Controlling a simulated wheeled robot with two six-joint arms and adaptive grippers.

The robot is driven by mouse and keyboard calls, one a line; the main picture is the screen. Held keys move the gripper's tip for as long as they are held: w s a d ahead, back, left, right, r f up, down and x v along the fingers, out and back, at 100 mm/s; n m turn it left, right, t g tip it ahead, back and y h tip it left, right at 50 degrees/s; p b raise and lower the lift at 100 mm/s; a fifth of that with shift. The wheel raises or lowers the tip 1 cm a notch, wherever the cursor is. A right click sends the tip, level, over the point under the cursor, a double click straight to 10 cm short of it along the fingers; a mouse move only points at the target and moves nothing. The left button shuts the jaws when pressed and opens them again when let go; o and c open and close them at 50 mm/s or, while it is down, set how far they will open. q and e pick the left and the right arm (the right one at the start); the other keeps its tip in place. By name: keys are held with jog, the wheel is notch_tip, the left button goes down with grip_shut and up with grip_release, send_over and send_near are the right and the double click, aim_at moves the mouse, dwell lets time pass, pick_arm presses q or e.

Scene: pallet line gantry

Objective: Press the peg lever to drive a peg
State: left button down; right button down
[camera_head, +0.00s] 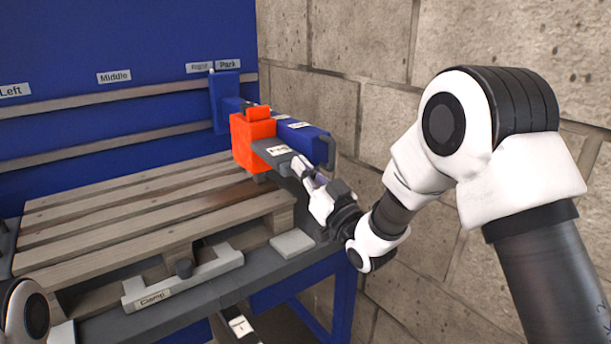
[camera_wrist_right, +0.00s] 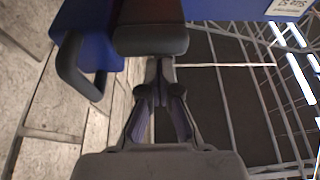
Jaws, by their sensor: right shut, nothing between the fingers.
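The peg driver has an orange block (camera_head: 252,140) at the right end of the pallet. A dark grey lever (camera_head: 278,152) with a white label sticks out from it towards me. In the right wrist view, the dark grey padded end (camera_wrist_right: 150,38) is just beyond my fingertips. My right gripper (camera_head: 303,170) is shut and empty, below and at the near end of the lever. Its fingers also show in the wrist view (camera_wrist_right: 160,75). I cannot tell whether the tips touch the lever. My left gripper is out of view; only part of that arm shows.
A blue unit (camera_head: 305,140) with a handle (camera_wrist_right: 75,75) stands close to the right gripper. The wooden pallet (camera_head: 130,220) lies on the bench. A clamp bar (camera_head: 185,278) and pale plate (camera_head: 291,243) are in front. A block wall (camera_head: 340,40) is behind.

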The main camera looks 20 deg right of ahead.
jog(key=s+d, duration=0.4)
jog(key=s, duration=0.5)
jog(key=shift+s+f+b, duration=0.2)
jog(key=shift+b, duration=0.2)
